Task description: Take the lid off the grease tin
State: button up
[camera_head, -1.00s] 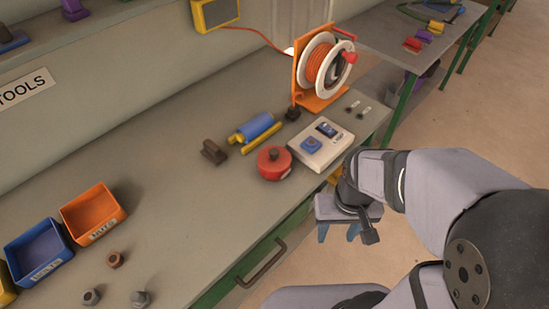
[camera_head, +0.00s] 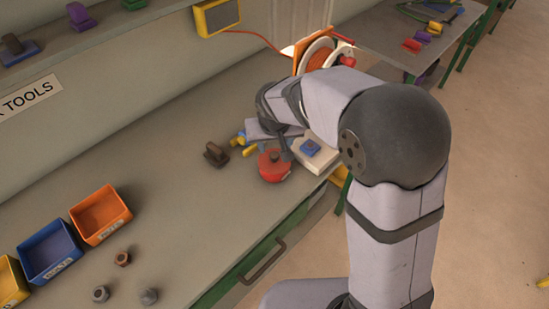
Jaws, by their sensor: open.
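The grease tin (camera_head: 275,173) is a round red tin on the workbench, near its front edge. Its red lid (camera_head: 270,158) is on, with a dark knob partly hidden by my gripper. My gripper (camera_head: 268,147) is open, just above and behind the tin in the picture. Its fingertips are small and partly hidden, so I cannot tell whether they touch the knob.
A pale box with a blue button (camera_head: 311,147) stands right of the tin, partly behind my arm. A brown block (camera_head: 215,155) is on the left. A cable reel (camera_head: 318,52) stands behind. Orange (camera_head: 100,213) and blue bins (camera_head: 48,252) and loose nuts lie front left.

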aim_at(274, 154)
jog(key=shift+w+f+m+p, duration=0.35)
jog(key=shift+f+p, duration=0.1)
jog(key=shift+f, duration=0.35)
jog(key=shift+w+f+m+p, duration=0.3)
jog(key=shift+f+m+p, duration=0.1)
jog(key=shift+f, duration=0.35)
jog(key=shift+p+x, duration=0.55)
jog(key=shift+x, duration=1.5)
jog(key=c, duration=1.1)
